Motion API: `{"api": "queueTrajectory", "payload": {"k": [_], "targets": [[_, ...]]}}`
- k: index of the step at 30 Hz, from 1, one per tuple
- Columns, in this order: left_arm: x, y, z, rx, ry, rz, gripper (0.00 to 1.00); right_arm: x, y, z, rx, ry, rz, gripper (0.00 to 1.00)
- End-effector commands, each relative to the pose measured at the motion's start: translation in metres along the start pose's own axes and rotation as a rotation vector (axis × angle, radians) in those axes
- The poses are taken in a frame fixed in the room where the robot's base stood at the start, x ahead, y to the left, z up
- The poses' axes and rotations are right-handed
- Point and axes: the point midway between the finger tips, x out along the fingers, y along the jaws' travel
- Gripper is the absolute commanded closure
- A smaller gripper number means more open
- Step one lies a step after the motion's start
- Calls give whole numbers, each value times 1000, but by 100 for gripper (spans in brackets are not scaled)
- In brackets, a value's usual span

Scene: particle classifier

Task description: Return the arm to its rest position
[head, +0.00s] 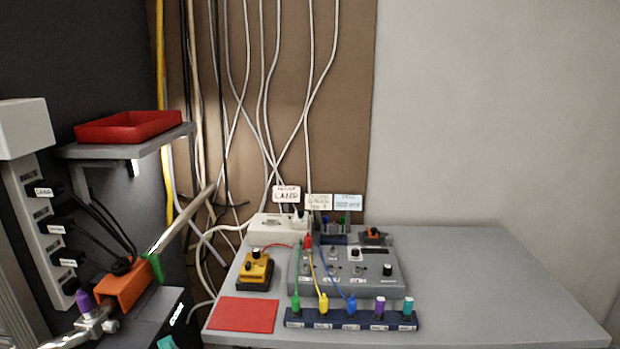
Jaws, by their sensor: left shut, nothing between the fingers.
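My left arm comes in at the bottom left corner of the head view. The silver metal part at its end, which I take for my left gripper (97,322), is small and partly cut off, with its fingers hard to make out. It is shut and holds nothing. It is low in the picture, in front of an orange block (121,288) with a green end and well left of the grey table (490,270). My right gripper does not show. No marked rest position is visible.
A shelf (150,145) with a red tray (128,127) juts out above the orange block. A power strip (40,235) with black cables stands at the left. The table carries a red mat (243,314), a yellow device (255,271) and a grey control box (345,285); its right side is clear.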

Motion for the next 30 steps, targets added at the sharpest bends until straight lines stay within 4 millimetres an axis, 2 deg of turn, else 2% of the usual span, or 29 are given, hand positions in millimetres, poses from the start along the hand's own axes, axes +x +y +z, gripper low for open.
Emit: {"api": "queueTrajectory", "payload": {"k": [11, 17, 19, 23, 24, 27, 30], "targets": [[9, 66, -31, -250, 161, 226, 100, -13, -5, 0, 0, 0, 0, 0], [2, 123, -44, -438, 216, 463, 100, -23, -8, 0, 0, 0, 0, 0], [-7, 150, -46, -522, 215, 588, 100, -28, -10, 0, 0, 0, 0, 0], [-41, 214, -40, -707, 131, 914, 100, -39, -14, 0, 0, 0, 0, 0], [-57, 234, -35, -765, 76, 1028, 100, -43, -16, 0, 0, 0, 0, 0], [-103, 274, -16, -876, -111, 1291, 100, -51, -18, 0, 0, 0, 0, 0], [-146, 299, 6, -938, -326, 1487, 100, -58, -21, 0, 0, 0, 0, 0]]}}
